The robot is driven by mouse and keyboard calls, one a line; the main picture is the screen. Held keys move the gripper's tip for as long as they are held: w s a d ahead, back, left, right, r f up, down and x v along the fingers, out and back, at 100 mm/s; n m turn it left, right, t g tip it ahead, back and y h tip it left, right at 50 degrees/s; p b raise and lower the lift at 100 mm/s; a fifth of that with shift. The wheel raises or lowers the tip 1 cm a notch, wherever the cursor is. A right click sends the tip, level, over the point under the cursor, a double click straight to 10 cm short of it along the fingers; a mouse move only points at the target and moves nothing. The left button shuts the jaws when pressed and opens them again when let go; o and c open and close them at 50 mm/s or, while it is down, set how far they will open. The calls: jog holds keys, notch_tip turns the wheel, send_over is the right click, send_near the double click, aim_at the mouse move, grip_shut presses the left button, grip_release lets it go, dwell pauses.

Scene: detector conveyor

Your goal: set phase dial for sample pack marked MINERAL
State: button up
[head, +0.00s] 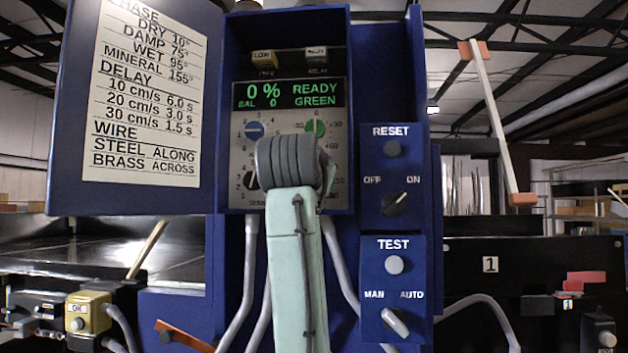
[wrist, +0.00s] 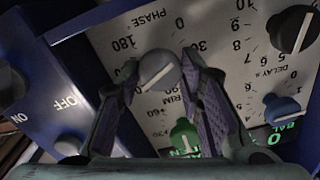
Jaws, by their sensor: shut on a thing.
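The phase dial is a grey knob (wrist: 158,72) with a white line, below the word PHASE in the upside-down wrist view. Its line slants from lower left to upper right; I cannot tell which end points. Marks 180 and 0 show near it. My gripper (wrist: 160,82) has its two fingers on either side of this knob, shut on it. In the head view my arm hides the phase dial. The settings card (head: 147,95) on the open door lists MINERAL 155°. The display (head: 289,96) reads 0 %, BAL 0, READY GREEN.
Near my gripper are a green trim knob (wrist: 185,137), a blue knob (wrist: 283,108) and a black delay knob (wrist: 292,30). To the right of the panel are the RESET button (head: 392,149), OFF/ON switch (head: 398,203), TEST button (head: 394,265) and MAN/AUTO switch (head: 395,322).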

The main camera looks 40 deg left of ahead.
jog(key=m, duration=0.6)
jog(key=shift+f, duration=0.1)
jog(key=shift+m, duration=0.3)
dwell(0.3)
jog(key=o, duration=1.2)
jog(key=shift+c, duration=0.2)
jog(key=v, duration=1.2)
jog(key=shift+a, duration=0.1)
